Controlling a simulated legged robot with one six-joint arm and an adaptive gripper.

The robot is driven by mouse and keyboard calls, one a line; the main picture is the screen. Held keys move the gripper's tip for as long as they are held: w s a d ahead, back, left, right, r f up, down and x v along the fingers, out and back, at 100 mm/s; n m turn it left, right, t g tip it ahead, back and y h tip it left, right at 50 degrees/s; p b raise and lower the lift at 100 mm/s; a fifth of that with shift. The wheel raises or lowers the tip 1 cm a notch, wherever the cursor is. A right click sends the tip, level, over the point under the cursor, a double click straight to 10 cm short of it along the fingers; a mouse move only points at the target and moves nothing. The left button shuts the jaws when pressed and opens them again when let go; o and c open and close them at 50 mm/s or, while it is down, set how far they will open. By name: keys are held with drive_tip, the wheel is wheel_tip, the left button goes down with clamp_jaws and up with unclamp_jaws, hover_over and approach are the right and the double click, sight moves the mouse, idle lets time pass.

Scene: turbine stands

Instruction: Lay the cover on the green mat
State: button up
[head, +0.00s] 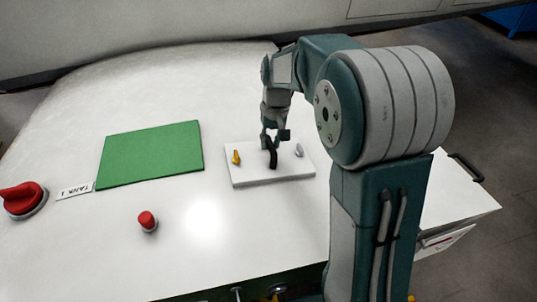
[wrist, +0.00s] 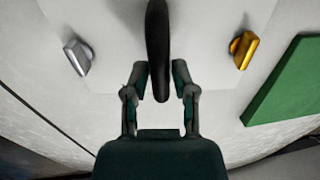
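The cover (head: 255,178) is a white rectangular plate with a black handle (head: 273,158) upright in its middle. It lies on the white surface right of the green mat (head: 150,155). A yellow latch (head: 236,158) and a silver latch (head: 299,150) sit on either side of the handle. My gripper (head: 270,140) is over the cover at the handle. In the wrist view, its open fingers (wrist: 160,78) stand on both sides of the black handle (wrist: 158,45), with narrow gaps showing. The green mat (wrist: 285,85) is bare, at the right edge there.
A red knob (head: 147,220) stands in front of the mat. A larger red handle (head: 22,198) and a "TANK 1" label (head: 74,190) are at the left. The white surface between mat and cover is clear.

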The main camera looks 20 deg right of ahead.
sight(271, 143)
clamp_jaws()
drive_tip(key=shift+w+r, duration=0.1)
drive_tip(key=shift+r, duration=0.65)
drive_tip(key=shift+d+r, duration=0.15)
drive_tip(key=shift+r, duration=0.65)
